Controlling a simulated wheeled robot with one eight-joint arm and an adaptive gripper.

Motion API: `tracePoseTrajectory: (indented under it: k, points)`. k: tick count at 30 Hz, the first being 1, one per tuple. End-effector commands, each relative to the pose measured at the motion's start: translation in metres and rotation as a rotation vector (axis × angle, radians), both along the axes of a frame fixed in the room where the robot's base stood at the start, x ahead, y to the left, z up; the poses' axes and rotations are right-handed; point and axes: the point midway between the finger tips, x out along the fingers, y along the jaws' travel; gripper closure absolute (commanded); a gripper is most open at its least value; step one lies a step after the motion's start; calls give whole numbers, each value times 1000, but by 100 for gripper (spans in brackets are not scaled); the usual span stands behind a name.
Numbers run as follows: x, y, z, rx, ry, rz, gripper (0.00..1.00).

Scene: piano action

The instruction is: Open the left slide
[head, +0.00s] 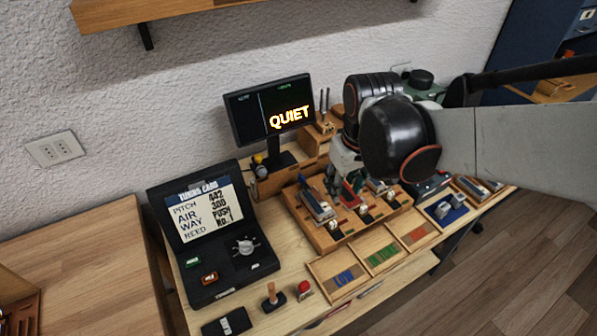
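A wooden block (325,239) on the bench carries a row of grey metal pieces, with small round white-and-black parts along its front. The leftmost grey piece (317,206) lies slanted at the block's left end and looks most like the left slide, though I cannot tell for certain. My gripper (342,192) points down over the block, just right of that piece, near some red parts. My arm hides part of the gripper and the block's back. I cannot tell whether the fingers are open or touching anything.
Trays with blue (345,278), green (382,256) and red strips (416,235) line the bench front. An open black case (217,285) stands left. A monitor (268,109) reading "QUIET" stands behind. A red button (304,287) and wooden-handled tool (271,293) stand front left.

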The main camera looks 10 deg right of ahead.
Motion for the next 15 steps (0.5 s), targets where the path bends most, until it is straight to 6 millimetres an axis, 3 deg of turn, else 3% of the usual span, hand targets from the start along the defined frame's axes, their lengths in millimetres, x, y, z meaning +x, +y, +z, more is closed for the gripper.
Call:
tracePoseTrajectory:
  k: [6, 15]
  points:
    - [23, -1, -23, -8, 126, 58, 63]
    - [30, -1, -42, -8, 194, 91, 63]
